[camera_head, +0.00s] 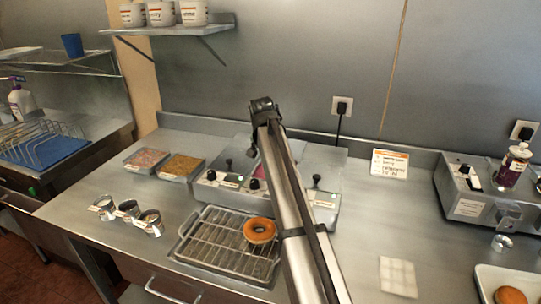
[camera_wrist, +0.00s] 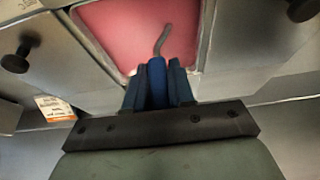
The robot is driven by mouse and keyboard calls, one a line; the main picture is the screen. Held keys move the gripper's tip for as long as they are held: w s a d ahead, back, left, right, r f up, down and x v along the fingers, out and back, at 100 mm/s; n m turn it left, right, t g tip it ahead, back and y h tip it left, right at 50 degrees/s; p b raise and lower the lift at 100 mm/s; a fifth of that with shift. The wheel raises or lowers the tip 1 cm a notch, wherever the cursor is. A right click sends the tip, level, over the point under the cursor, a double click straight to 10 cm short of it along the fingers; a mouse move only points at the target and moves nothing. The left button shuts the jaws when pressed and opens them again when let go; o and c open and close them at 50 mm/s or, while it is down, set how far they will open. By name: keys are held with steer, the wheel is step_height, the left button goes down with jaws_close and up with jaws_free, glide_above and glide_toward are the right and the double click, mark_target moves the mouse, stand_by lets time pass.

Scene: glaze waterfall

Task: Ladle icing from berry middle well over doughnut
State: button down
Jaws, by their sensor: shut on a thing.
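My gripper (camera_wrist: 159,92) is shut on the blue handle of the ladle (camera_wrist: 157,72) in the wrist view. The ladle's thin grey stem (camera_wrist: 163,38) reaches over the pink icing in the middle well (camera_wrist: 120,35). The ladle's bowl is not visible, so I cannot tell whether it holds icing.
Black-knobbed lids (camera_wrist: 17,62) flank the middle well. Two topping trays (camera_head: 181,167) and several metal cups (camera_head: 129,209) stand to the left. At right are a white tray (camera_head: 486,272) with another doughnut (camera_head: 510,295) and a bottle (camera_head: 513,165). The counter beside the white cloth (camera_head: 398,276) is clear.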

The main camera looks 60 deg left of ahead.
steer(key=shift+r, duration=0.1)
steer(key=shift+r, duration=3.9)
steer(key=w+d+f+m, duration=0.2)
steer(key=w+d+m, duration=0.1)
steer(key=w+d, duration=1.6)
steer(key=w+d+f+m+t+h, duration=0.1)
steer(key=w+d, duration=0.7)
steer(key=d, duration=0.3)
steer(key=w+d+m+h, duration=0.1)
steer(key=w+d+m, duration=0.1)
steer(key=w+d, duration=0.75)
steer(key=w+d+f+m+h, duration=0.1)
steer(key=d+f+m, duration=0.1)
steer(key=d, duration=1.9)
steer(key=w+d+f+m+h, duration=0.1)
steer(key=d+f+m, duration=0.15)
steer(key=d, duration=1.75)
steer(key=s+d+f+m, duration=0.1)
steer(key=s+d, duration=0.3)
steer(key=d, duration=0.7)
steer(key=shift+s+d+f+m+h, duration=0.2)
steer(key=shift+s+d+m+h, duration=0.15)
steer(key=shift+d+m, duration=0.1)
steer(key=shift+a, duration=0.15)
